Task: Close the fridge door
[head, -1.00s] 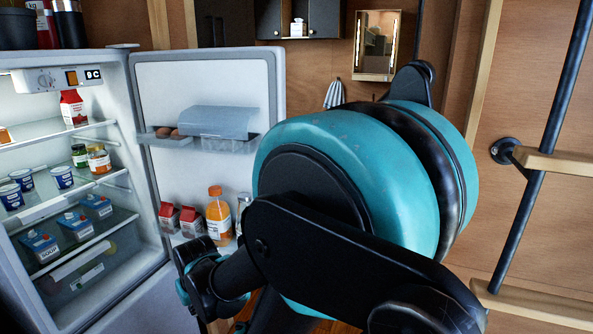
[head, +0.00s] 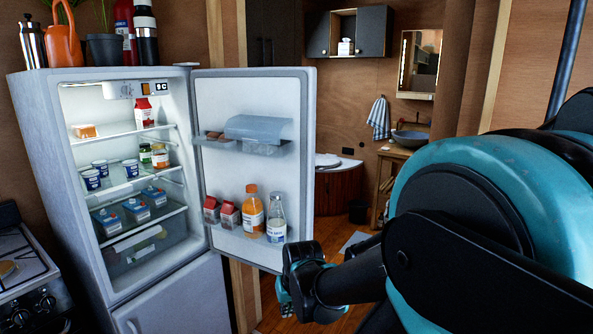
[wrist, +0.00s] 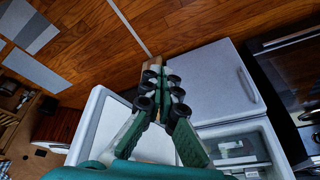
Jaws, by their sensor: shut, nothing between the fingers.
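The fridge (head: 55,160) stands at the left in the head view with its upper compartment open and lit. Its door (head: 205,95) is swung wide open to the right, its inner side with shelves facing me. My gripper (head: 285,290) is by the lower outer corner of the door in the head view; I cannot tell whether it touches. In the wrist view my gripper (wrist: 163,72) has its fingers together and empty. The open door (wrist: 98,110) is to its left there, and the closed lower fridge door (wrist: 210,80) is to its right.
The door shelves hold an orange bottle (head: 252,212), a clear bottle (head: 276,218) and red cartons. Several items stand on top of the fridge. A stove (head: 22,265) is at the far left. Wooden floor (wrist: 85,45) lies open near the gripper.

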